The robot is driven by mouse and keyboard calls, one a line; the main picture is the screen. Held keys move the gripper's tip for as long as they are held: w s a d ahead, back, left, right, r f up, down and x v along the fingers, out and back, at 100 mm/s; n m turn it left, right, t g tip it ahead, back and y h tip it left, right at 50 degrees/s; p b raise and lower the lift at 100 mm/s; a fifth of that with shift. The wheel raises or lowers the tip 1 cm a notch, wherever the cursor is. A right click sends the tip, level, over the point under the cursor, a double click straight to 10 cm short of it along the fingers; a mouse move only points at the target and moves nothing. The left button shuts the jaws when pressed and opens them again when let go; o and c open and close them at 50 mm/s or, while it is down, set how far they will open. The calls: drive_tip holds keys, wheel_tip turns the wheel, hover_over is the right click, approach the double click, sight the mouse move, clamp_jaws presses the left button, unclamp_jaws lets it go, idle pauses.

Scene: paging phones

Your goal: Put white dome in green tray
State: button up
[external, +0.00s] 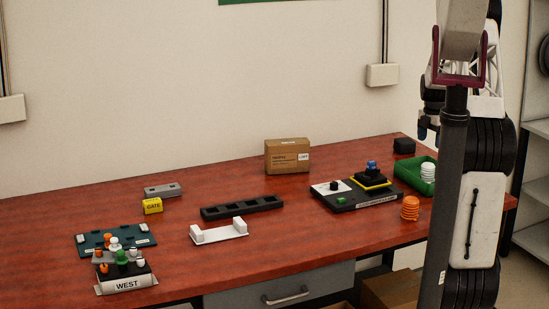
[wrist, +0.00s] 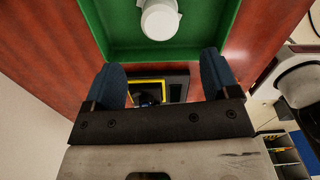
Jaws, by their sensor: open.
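The green tray (external: 427,187) sits at the right end of the red table. It also fills the top of the wrist view (wrist: 205,45). A white rounded piece (external: 428,171), which looks like the white dome, is inside the tray; it shows in the wrist view (wrist: 160,18) too, cut off by the top edge. My gripper (external: 429,131) is above the tray area, partly hidden by my arm. In the wrist view its two blue fingers (wrist: 160,80) are wide apart with nothing between them, clear of the white piece.
An orange ribbed stack (external: 410,208) stands in front of the tray. A black panel (external: 352,196) with a blue-topped button lies left of it. A cardboard box (external: 287,156) is at the back. A WEST rack (external: 125,278) holds several coloured pieces at the left.

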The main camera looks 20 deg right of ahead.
drive_tip(key=s+a+r+m, duration=0.3)
drive_tip(key=s+a+r, duration=0.15)
drive_tip(key=a, duration=0.35)
drive_tip(key=s+a+r+m+t, duration=0.1)
drive_tip(key=s+a+r+m, duration=0.3)
drive_tip(key=a, duration=0.4)
drive_tip(key=s+a+r+m, duration=0.35)
drive_tip(key=s+a, duration=0.25)
drive_tip(key=a, duration=0.2)
drive_tip(key=s+a+m, duration=0.4)
drive_tip(key=s+a, duration=0.2)
drive_tip(key=s, duration=0.4)
drive_tip(key=s+a+m+t, duration=0.1)
drive_tip(key=s+a+m, duration=0.4)
drive_tip(key=s, duration=0.6)
drive_tip(key=a, duration=0.2)
drive_tip(key=shift+a+r+t, duration=0.2)
drive_tip(key=shift+a+t, duration=0.1)
